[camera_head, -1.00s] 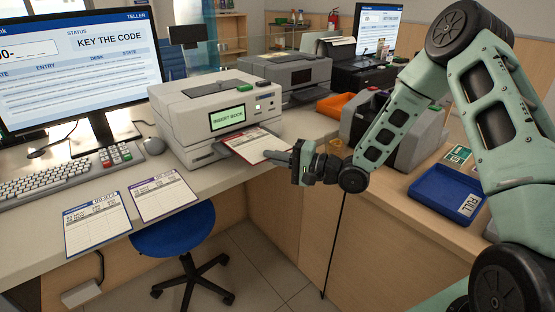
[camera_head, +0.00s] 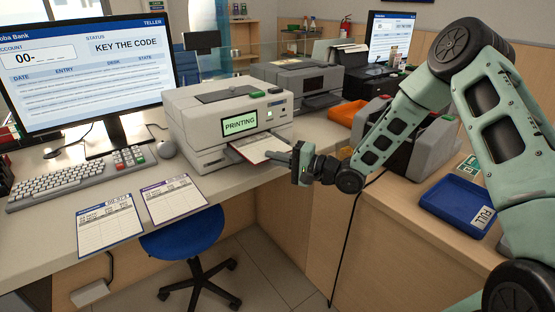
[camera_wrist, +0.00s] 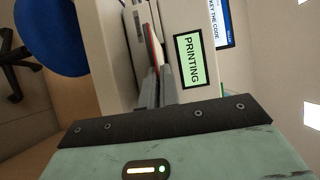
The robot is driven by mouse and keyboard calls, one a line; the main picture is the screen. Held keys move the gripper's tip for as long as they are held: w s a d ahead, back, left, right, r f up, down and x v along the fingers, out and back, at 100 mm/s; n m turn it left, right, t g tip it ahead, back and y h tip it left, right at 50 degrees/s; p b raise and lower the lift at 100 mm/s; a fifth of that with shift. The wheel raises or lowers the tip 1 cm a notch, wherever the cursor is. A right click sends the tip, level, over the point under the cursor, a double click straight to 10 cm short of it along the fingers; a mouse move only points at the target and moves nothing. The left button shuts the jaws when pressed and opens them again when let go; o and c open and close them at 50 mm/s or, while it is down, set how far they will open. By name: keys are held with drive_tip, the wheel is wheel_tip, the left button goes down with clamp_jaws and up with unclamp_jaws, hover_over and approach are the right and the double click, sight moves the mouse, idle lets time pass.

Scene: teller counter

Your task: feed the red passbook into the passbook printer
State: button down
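The passbook printer (camera_head: 205,110) is a light grey box on the counter, and its green display (camera_head: 239,124) reads PRINTING. The red passbook (camera_head: 262,148) lies open, with white printed pages and a thin red edge, partly inside the printer's front slot; its inner part is hidden. My gripper (camera_head: 281,156) is at the passbook's outer right end, in front of the slot. In the wrist view, the two grey fingers (camera_wrist: 158,88) are close together on the passbook (camera_wrist: 154,48), which runs from them into the printer.
Two printed sheets (camera_head: 104,222) (camera_head: 173,198) lie near the counter's front edge. A keyboard (camera_head: 70,185), keypad (camera_head: 128,158) and monitor (camera_head: 95,75) stand left. An orange tray (camera_head: 346,114), a grey machine (camera_head: 425,145) and a blue tray (camera_head: 455,194) are right. A blue stool (camera_head: 183,234) stands below.

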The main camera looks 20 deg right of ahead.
idle(0.3)
drive_tip(key=c, duration=1.6)
unclamp_jaws()
drive_tip(key=shift+s+d+p, duration=0.35)
drive_tip(key=shift+s, duration=0.75)
drive_tip(key=shift+s+d+p, duration=0.4)
drive_tip(key=shift+s, duration=0.65)
drive_tip(key=shift+s+d+p, duration=0.35)
drive_tip(key=shift+s, duration=0.75)
